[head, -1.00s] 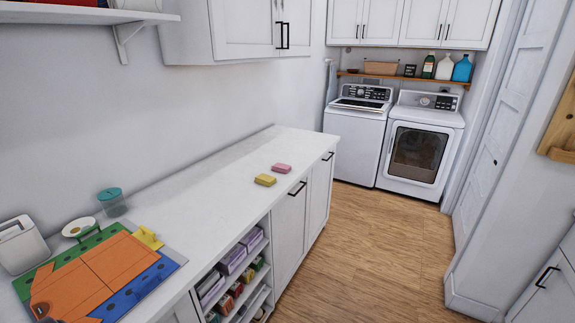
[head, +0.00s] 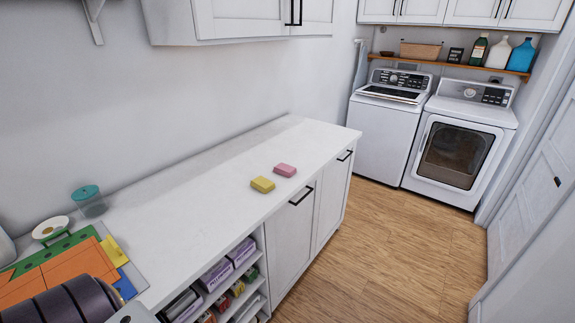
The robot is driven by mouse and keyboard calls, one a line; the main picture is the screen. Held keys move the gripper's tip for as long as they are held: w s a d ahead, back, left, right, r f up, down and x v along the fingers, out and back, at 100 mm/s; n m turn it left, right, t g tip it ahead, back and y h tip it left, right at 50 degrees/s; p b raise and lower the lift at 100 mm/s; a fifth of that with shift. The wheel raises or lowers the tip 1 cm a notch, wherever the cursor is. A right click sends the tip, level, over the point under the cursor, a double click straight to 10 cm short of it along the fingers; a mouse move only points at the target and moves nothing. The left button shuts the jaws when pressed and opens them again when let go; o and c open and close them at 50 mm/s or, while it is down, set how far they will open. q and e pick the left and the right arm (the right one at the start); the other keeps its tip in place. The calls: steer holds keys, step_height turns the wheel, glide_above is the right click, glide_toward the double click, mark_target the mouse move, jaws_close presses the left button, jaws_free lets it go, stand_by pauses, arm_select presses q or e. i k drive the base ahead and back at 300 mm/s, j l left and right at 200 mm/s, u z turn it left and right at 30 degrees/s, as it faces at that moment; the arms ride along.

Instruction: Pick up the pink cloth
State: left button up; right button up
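A pink folded cloth (head: 285,170) lies flat on the white countertop (head: 200,215), toward its far end. A yellow folded cloth (head: 262,185) lies just in front of it and to its left, close beside it. A dark, rounded part of my own arm shows at the bottom left corner of the head view, over the near end of the counter. Neither of my grippers shows in the head view.
An orange, green and blue board (head: 75,265), a scale-like item (head: 50,228) and a teal-lidded container (head: 89,200) sit at the counter's near left. Open shelves (head: 225,280) hold boxes below. A washer (head: 388,120) and dryer (head: 460,145) stand beyond. Wooden floor is clear at right.

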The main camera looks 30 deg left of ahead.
mark_target(285, 170)
steer(key=i+l+u, duration=0.2)
steer(key=i, duration=0.2)
steer(key=i+u, duration=0.2)
steer(key=i, duration=0.25)
steer(key=i+l+u, duration=0.2)
steer(key=i, duration=0.2)
